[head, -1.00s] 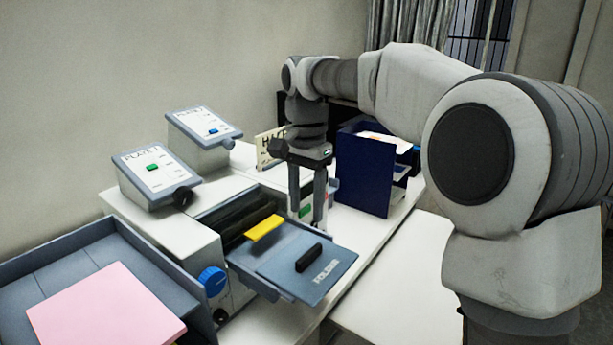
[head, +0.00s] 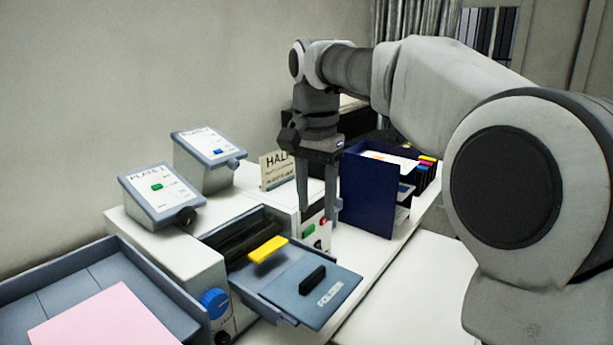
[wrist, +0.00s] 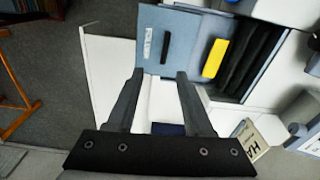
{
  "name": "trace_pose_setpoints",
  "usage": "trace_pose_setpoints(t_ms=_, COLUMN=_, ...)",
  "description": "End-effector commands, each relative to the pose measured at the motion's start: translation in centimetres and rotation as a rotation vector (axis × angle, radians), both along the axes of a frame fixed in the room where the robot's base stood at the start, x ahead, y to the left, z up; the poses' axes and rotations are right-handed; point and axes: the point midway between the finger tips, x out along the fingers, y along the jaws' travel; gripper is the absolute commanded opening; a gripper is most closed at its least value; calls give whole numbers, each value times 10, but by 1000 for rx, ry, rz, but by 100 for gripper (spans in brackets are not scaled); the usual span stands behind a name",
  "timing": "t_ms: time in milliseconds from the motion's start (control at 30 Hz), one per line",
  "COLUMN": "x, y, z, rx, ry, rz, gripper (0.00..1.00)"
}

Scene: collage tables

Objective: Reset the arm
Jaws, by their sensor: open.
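My gripper (head: 318,218) is open and empty, pointing down above the white table to the right of the folder machine. In the wrist view my gripper (wrist: 158,76) shows its two fingers spread apart with nothing between them. The folder machine has a grey-blue plate (head: 318,318) marked FOLDER with a black handle (head: 312,280), and a yellow bar (head: 268,249) behind it. The plate also shows in the wrist view (wrist: 166,20), beyond my fingertips.
A navy blue box (head: 367,195) stands just right of my gripper. A HALF sign (head: 277,172) stands behind it. Two sloped panels, one marked PLATE 1 (head: 158,203), stand at the left. A blue-grey tray (head: 78,264) holds pink paper (head: 98,322) at the front left.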

Motion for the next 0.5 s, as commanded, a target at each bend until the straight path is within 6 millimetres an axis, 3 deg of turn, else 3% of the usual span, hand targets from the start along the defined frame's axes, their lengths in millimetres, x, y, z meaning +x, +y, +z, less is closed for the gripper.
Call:
trace_pose_setpoints(t_ms=267, x=-68, y=-39, z=-1, rx=-54, ry=-131, rz=189, gripper=52)
trace_pose_setpoints(t_ms=500, x=-130, y=-76, z=-23, rx=-91, ry=-238, rz=339, gripper=52)
